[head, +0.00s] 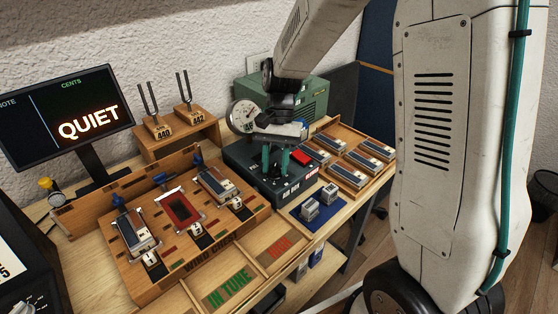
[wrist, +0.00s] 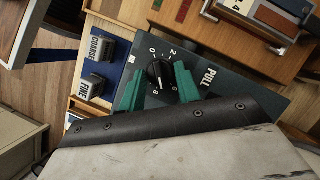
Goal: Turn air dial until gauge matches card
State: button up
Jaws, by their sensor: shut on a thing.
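The air dial (wrist: 160,75) is a black knob with a white pointer line, set in a dark panel with printed numbers around it. My gripper (wrist: 160,82) has its green fingers on either side of the dial and is shut on it. In the head view my gripper (head: 275,163) reaches down onto the dark box (head: 247,170), and its fingers hide the dial. The round white gauge (head: 244,116) stands behind it, partly beside my wrist; its reading is too small to tell. I cannot make out for certain which label is the card.
The wooden wind chest (head: 190,259) with several reed blocks lies left of the box. Tuning forks stand on a wooden stand (head: 178,143) behind. A screen (head: 68,115) reads QUIET. Two grey blocks (head: 310,209) sit on a blue mat, and a reed tray (head: 375,142) is at right.

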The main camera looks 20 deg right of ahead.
jog(key=shift+w+n, duration=0.1)
jog(key=shift+n, duration=0.2)
jog(key=o, duration=1)
jog(key=shift+a, duration=0.15)
jog(key=shift+c, duration=0.2)
jog(key=shift+r, duration=0.1)
jog(key=v, duration=0.7)
jog(key=shift+r, duration=0.35)
jog(key=shift+w, duration=0.1)
